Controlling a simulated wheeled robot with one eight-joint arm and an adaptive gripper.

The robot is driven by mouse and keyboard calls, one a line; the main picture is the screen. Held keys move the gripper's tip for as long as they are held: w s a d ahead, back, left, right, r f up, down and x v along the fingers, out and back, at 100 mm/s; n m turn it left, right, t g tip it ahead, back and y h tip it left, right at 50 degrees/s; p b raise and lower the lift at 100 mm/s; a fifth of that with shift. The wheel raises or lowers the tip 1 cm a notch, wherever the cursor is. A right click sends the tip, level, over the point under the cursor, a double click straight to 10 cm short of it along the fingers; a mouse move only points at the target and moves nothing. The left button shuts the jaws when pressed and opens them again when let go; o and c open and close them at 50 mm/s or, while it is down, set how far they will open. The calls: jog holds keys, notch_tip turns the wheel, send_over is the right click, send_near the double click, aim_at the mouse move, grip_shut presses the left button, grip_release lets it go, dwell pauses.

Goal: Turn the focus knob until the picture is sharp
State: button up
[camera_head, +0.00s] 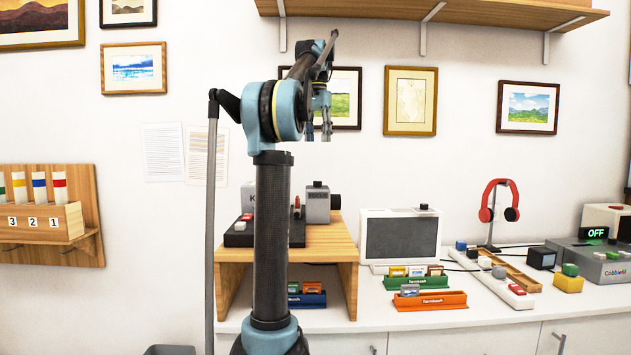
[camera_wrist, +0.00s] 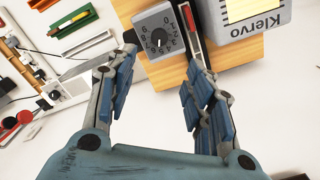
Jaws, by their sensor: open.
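A grey box with a numbered dial and a dark round knob (camera_wrist: 158,38) at its centre shows at the top of the wrist view. My gripper (camera_wrist: 162,52) is open and empty, its fingers spread to either side of this box in the picture; I see no contact. In the head view my gripper (camera_head: 318,132) points down, high above the wooden stand (camera_head: 340,242). A grey box (camera_head: 317,204) with a black knob on top stands on it. I cannot tell which knob is the focus knob. A dark screen (camera_head: 400,239) stands to the right.
Green (camera_head: 415,281) and orange (camera_head: 430,301) trays and a red headphone stand (camera_head: 490,215) occupy the counter. A wooden shelf (camera_head: 450,10) is overhead.

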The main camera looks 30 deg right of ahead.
aim_at(318, 184)
notch_tip(318, 184, down, 16)
jog(key=shift+r, duration=0.25)
dwell(0.3)
jog(key=c, duration=1.1)
